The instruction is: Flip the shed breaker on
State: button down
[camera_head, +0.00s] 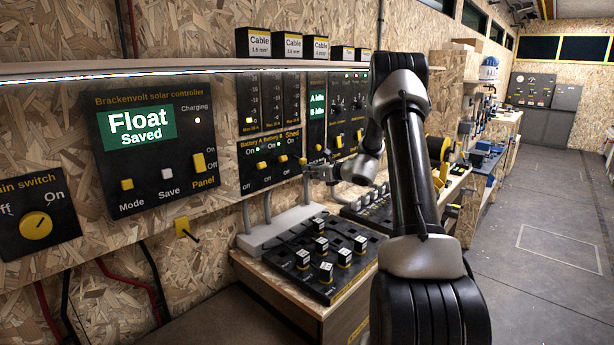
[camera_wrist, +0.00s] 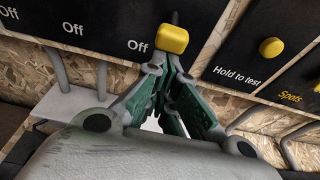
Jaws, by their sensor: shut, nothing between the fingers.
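The breaker panel (camera_head: 270,176) is black, labelled Battery A, Battery B and Shed, on the chipboard wall. The shed breaker is its rightmost yellow lever (camera_head: 302,160), which seems to sit lower than the line of the other two. In the wrist view the yellow lever (camera_wrist: 173,40) is beside an Off label, straight ahead of the fingertips. My gripper (camera_wrist: 168,72) is shut and empty, its green-padded fingers meeting just below the lever. I cannot tell whether they touch it. In the head view my gripper (camera_head: 310,169) is at the panel's right end.
A solar controller (camera_head: 155,150) and a main switch (camera_head: 37,224) are to the left. A panel with a Hold to test label (camera_wrist: 240,75) is to the right. The floor at right is clear.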

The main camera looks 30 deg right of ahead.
aim_at(304, 164)
jog(key=r+g, duration=0.1)
jog(key=r+g+h, duration=0.1)
jog(key=g, duration=0.1)
jog(key=shift+s+d+r, duration=0.1)
jog(key=shift+s+r, duration=0.2)
jog(key=shift+s, duration=0.05)
jog(key=shift+r, duration=0.8)
jog(key=shift+f, duration=0.1)
